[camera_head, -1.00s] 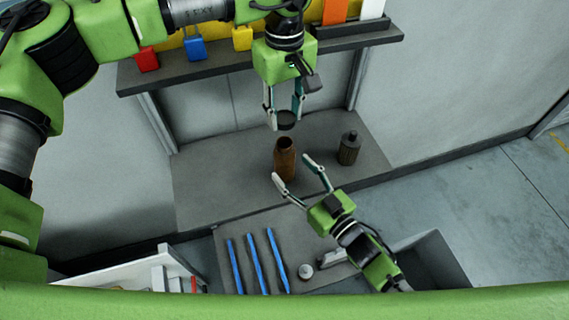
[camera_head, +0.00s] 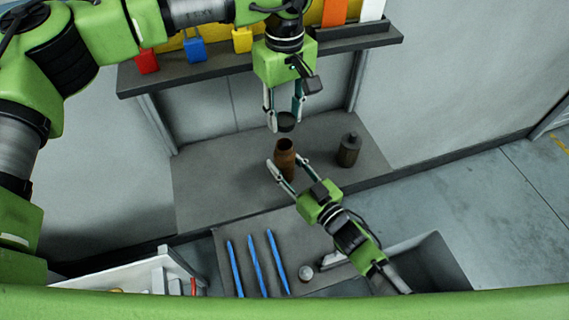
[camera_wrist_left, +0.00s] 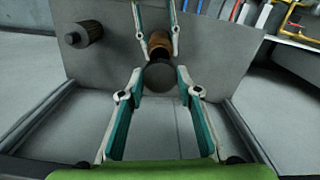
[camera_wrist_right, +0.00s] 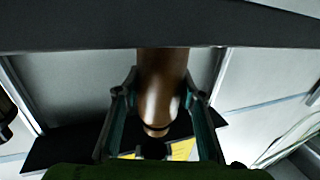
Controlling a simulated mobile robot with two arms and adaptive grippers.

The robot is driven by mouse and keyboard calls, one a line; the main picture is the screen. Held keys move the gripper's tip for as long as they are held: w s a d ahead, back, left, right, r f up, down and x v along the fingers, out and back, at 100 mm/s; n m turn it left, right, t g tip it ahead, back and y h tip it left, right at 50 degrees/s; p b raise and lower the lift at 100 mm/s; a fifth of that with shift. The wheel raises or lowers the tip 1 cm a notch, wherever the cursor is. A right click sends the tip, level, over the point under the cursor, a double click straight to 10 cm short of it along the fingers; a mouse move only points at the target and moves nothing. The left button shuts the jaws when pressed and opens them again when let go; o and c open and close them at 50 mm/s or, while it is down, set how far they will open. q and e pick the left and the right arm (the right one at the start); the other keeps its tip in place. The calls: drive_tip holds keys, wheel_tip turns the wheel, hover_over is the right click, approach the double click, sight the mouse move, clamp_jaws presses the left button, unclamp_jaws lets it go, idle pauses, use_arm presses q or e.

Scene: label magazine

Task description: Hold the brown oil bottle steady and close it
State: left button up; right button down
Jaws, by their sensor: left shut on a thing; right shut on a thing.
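The brown oil bottle (camera_head: 285,161) stands upright and open-mouthed on the grey bench in the head view. My right gripper (camera_head: 282,168) has its fingers on both sides of the bottle and is shut on it; the bottle (camera_wrist_right: 160,85) also fills the middle of the right wrist view. My left gripper (camera_head: 285,118) points down above the bottle, shut on a dark round cap (camera_head: 286,127). The cap sits just above the bottle mouth, apart from it in the head view. In the left wrist view the cap (camera_wrist_left: 158,78) partly hides the bottle (camera_wrist_left: 159,42).
A dark capped bottle (camera_head: 349,150) stands to the right on the bench (camera_head: 215,180). Blue sticks (camera_head: 255,262) and a small round pale object (camera_head: 305,272) lie nearer. The bench's left part is clear.

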use_arm(q)
hover_over(285, 144)
drive_tip(key=shift+f, duration=2.5)
drive_tip(key=shift+f, duration=0.1)
drive_tip(key=shift+f, duration=0.75)
drive_tip(key=shift+f, duration=0.55)
